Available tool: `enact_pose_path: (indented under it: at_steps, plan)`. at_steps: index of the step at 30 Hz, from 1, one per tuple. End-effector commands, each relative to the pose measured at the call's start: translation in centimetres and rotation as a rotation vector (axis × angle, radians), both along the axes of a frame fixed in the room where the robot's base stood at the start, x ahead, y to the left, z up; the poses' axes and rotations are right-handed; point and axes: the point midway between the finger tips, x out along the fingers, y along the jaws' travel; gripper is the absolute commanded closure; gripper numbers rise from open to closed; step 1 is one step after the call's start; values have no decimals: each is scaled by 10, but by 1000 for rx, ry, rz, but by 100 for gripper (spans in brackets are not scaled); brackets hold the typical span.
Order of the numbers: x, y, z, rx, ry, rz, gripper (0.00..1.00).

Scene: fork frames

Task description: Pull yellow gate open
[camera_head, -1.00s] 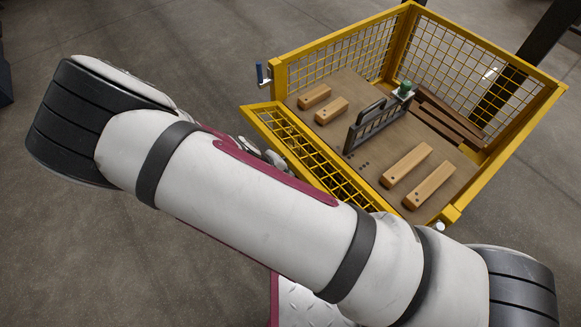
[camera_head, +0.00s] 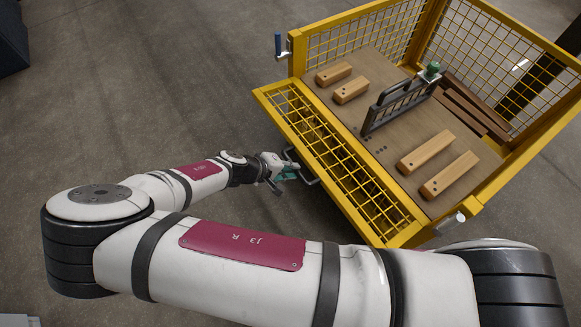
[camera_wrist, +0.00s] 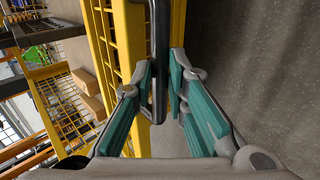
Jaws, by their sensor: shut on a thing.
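The yellow mesh gate (camera_head: 335,158) forms the near side of a yellow wire cage. It leans outward at its top, away from the wooden deck. My gripper (camera_head: 293,173) is at the outer side of the gate, by its grey bar handle (camera_head: 312,181). In the wrist view, the handle (camera_wrist: 159,40) stands between my teal-padded fingers (camera_wrist: 162,78), which are closed around it. The gate's yellow frame (camera_wrist: 128,35) lies just to the left of the handle. My arm crosses the lower part of the head view.
The wooden deck (camera_head: 385,115) carries several wooden blocks (camera_head: 425,150) and a grey rack (camera_head: 385,108). A blue-handled latch (camera_head: 278,45) is on the left corner post. The grey floor (camera_head: 150,110) left of the cage is clear.

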Motion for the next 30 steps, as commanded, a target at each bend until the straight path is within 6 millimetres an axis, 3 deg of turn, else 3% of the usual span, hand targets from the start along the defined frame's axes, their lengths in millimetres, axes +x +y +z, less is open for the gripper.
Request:
enact_pose_path:
  at_steps: [5, 6, 9, 20, 30]
  plan:
    - [-2, 1, -1, 3, 3, 1, 100]
    - [-2, 2, -1, 3, 3, 1, 84]
    - [-1, 1, 0, 3, 3, 1, 65]
    - [-2, 4, 3, 3, 1, 2, 65]
    - [-23, 32, 39, 4, 2, 4, 65]
